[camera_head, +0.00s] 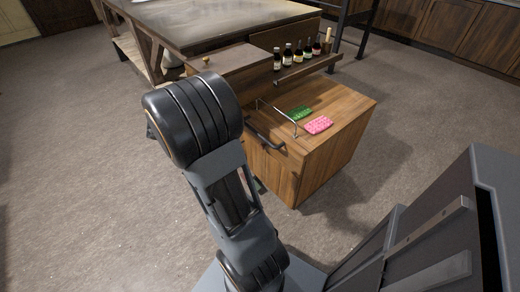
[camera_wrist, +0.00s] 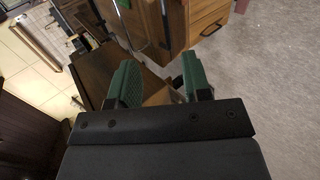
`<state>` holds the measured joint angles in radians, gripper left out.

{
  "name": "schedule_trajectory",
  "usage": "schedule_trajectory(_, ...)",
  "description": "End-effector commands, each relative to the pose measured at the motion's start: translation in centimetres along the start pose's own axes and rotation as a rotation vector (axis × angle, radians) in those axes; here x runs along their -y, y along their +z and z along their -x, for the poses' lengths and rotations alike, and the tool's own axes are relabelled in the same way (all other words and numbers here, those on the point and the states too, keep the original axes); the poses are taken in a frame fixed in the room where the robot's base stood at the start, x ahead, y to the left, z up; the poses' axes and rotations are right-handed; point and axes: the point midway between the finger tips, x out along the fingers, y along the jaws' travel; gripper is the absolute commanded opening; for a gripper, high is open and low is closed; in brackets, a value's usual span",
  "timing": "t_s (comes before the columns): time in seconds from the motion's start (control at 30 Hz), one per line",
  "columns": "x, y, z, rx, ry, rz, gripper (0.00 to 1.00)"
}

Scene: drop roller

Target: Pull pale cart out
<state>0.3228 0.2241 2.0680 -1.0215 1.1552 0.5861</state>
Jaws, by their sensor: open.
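The light wooden cart (camera_head: 318,160) stands on the floor right of my arm in the head view. It has a dark bar handle (camera_head: 265,136) on its left-facing side and a thin metal rail on top. My gripper's two green-padded fingers (camera_wrist: 160,80) are apart with nothing clearly between them in the wrist view. Wooden furniture lies beyond them, including a light wooden front (camera_wrist: 208,20) with a dark handle at the top. I cannot tell whether this is the same cart. In the head view my gripper is hidden behind my arm.
Green (camera_head: 299,113) and pink (camera_head: 318,125) items lie on the cart top. Behind it, a shelf (camera_head: 305,69) carries several bottles, beside a large dark-topped table (camera_head: 200,20). Floor (camera_head: 80,180) is clear at the left and at the right of the cart.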

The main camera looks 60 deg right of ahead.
Motion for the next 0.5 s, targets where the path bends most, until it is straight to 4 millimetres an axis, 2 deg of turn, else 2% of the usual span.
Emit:
schedule_trajectory(0.03, 2.4, -1.3, -4.6, 0.023, 0.076, -0.001, 0.44)
schedule_trajectory(0.1, 3.0, -2.7, -8.4, 0.031, 0.176, -0.008, 0.44)
schedule_trajectory(0.2, 3.9, -4.4, -12.9, 0.03, 0.292, -0.013, 0.44)
schedule_trajectory(0.33, 4.8, -5.8, -17.0, 0.015, 0.396, -0.016, 0.44)
schedule_trajectory(0.5, 5.3, -6.8, -19.9, -0.003, 0.464, -0.016, 0.44)
